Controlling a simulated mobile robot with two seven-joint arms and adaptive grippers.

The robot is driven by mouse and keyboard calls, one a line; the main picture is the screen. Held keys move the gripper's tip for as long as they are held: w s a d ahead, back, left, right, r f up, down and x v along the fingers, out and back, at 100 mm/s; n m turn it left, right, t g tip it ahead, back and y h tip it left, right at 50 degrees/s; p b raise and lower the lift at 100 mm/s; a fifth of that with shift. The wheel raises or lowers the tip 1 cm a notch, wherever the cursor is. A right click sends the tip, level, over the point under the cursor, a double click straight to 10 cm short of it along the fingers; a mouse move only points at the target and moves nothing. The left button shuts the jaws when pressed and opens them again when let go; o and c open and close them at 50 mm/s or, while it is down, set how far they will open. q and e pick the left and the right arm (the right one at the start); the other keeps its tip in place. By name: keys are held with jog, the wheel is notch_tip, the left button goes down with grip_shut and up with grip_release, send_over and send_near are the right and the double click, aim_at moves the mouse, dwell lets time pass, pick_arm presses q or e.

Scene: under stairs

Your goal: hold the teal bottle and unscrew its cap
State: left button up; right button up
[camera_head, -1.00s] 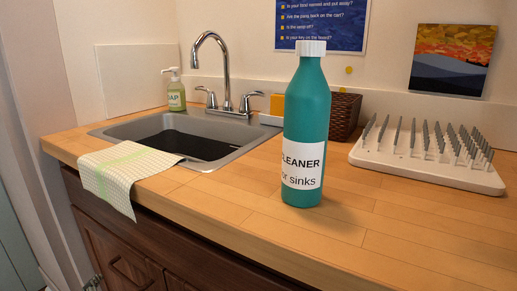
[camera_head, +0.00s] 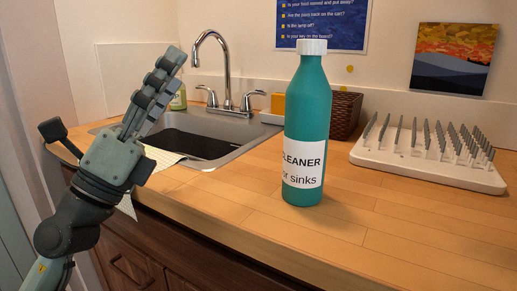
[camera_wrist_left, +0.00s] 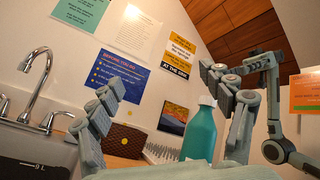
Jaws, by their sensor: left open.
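The teal bottle (camera_head: 306,125) stands upright on the wooden counter, its "CLEANER for sinks" label facing me. Its white ridged cap (camera_head: 311,47) sits on the neck. My left gripper (camera_head: 112,95) is open and empty, raised at the left over the counter's front edge, well apart from the bottle. In the left wrist view the bottle (camera_wrist_left: 200,134) and cap (camera_wrist_left: 207,100) show beyond the spread fingers, nearer the right-hand ones; the bottle's lower part is hidden.
The sink (camera_head: 226,148) with its faucet (camera_head: 226,70) lies behind my left gripper. The cloth (camera_head: 163,158) and soap bottle (camera_head: 178,98) are partly covered by it. Front counter is clear.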

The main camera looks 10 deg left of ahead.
aim_at(306, 141)
pick_arm(q)
jog(key=d+f+m+g, duration=0.3)
jog(key=d+m+g, duration=0.1)
jog(key=d+f+m+g, duration=0.3)
jog(key=d+m+g, duration=0.1)
jog(key=s+d+f+m+g+h, duration=0.1)
jog(key=d+f+m+g, duration=0.1)
jog(key=d+m+g, duration=0.2)
jog(key=shift+s+d+f+g, duration=0.1)
jog(key=shift+d+f+g, duration=0.2)
jog(key=shift+f+g, duration=0.1)
jog(key=shift+f, duration=0.2)
jog(key=x, duration=0.7)
jog(key=shift+w+d+f, duration=0.2)
jog(key=shift+w+d, duration=0.05)
jog(key=shift+w, duration=0.1)
grip_shut()
dwell(0.3)
